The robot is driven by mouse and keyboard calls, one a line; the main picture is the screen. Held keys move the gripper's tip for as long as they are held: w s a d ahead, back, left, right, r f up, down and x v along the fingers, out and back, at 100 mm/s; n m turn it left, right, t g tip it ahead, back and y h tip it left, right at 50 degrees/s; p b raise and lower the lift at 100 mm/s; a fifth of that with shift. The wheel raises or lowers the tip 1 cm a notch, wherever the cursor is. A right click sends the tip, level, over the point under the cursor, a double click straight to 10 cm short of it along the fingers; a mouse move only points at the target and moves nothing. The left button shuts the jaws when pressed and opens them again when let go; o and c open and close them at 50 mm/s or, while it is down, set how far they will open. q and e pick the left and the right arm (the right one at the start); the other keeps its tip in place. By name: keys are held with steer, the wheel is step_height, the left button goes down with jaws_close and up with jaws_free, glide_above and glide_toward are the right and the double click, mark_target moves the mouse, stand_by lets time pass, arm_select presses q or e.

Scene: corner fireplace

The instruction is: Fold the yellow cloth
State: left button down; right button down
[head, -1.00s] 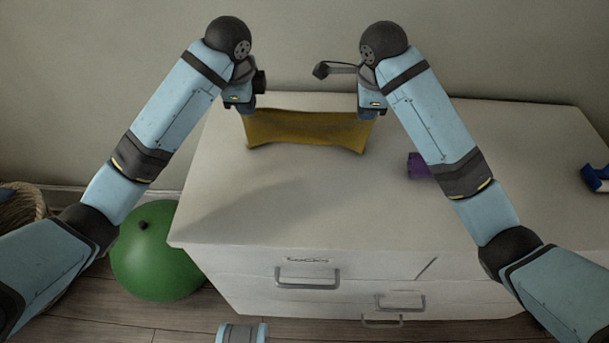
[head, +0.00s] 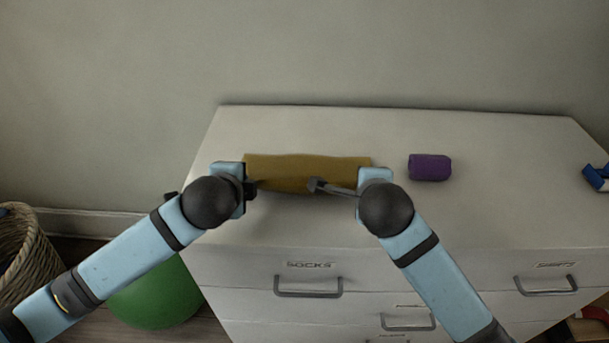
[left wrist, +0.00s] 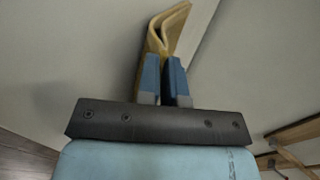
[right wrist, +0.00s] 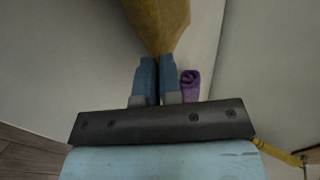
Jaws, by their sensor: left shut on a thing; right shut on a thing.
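The yellow cloth (head: 308,170) is stretched between my two grippers over the white dresser top, near its middle. My left gripper (head: 246,184) is shut on its left end. In the left wrist view the fingers (left wrist: 164,85) pinch the cloth (left wrist: 165,32), which shows as a doubled layer with a loop-like edge. My right gripper (head: 358,190) is shut on the right end. In the right wrist view its fingers (right wrist: 157,75) close on the cloth (right wrist: 160,22). The wrists hide the cloth's near corners. I cannot tell whether its far edge touches the dresser.
The white dresser (head: 500,210) has drawers with handles. A rolled purple cloth (head: 430,167) lies right of my right gripper. A blue item (head: 597,177) is at the right edge. A green ball (head: 155,295) and a wicker basket (head: 30,255) are on the floor at left.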

arm_select(q)
steer(key=shift+s, duration=0.1)
arm_select(e)
steer(key=shift+s, duration=0.1)
arm_select(q)
steer(key=c, duration=1)
jaws_free()
arm_select(e)
steer(key=c, duration=1)
jaws_free()
